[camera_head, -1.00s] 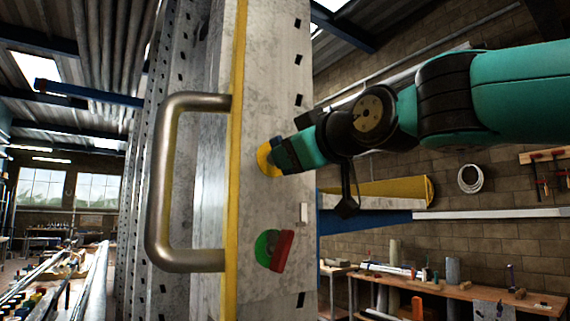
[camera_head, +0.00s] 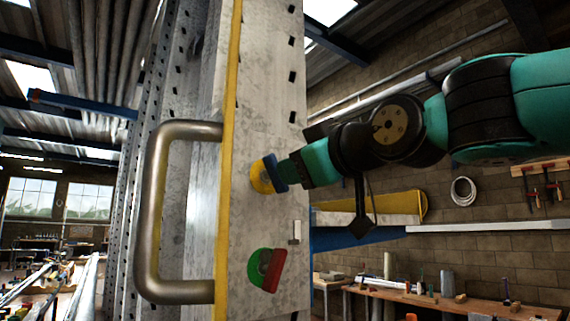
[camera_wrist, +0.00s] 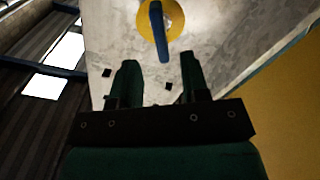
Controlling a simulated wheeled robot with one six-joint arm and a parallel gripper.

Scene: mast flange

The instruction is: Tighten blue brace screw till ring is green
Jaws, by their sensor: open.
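The blue brace screw (camera_head: 277,172) is a blue bar handle on a yellow ring (camera_head: 258,178), mounted on the pale metal mast face. In the wrist view the blue bar (camera_wrist: 159,35) stands roughly upright in front of the yellow ring (camera_wrist: 175,17). My gripper (camera_head: 291,170) is just to the right of the blue bar in the head view. In the wrist view its two fingers (camera_wrist: 159,63) are spread, with the bar's lower end ahead of the gap between them. The fingers appear clear of the bar. The ring's far side is partly cut off by the wrist picture's edge.
A red bar handle (camera_head: 274,271) on a green ring (camera_head: 257,266) sits lower on the mast face. A large metal grab handle (camera_head: 150,215) stands out at left. A blue and yellow beam (camera_head: 375,208) extends right behind my arm. A workbench (camera_head: 440,300) is farther back.

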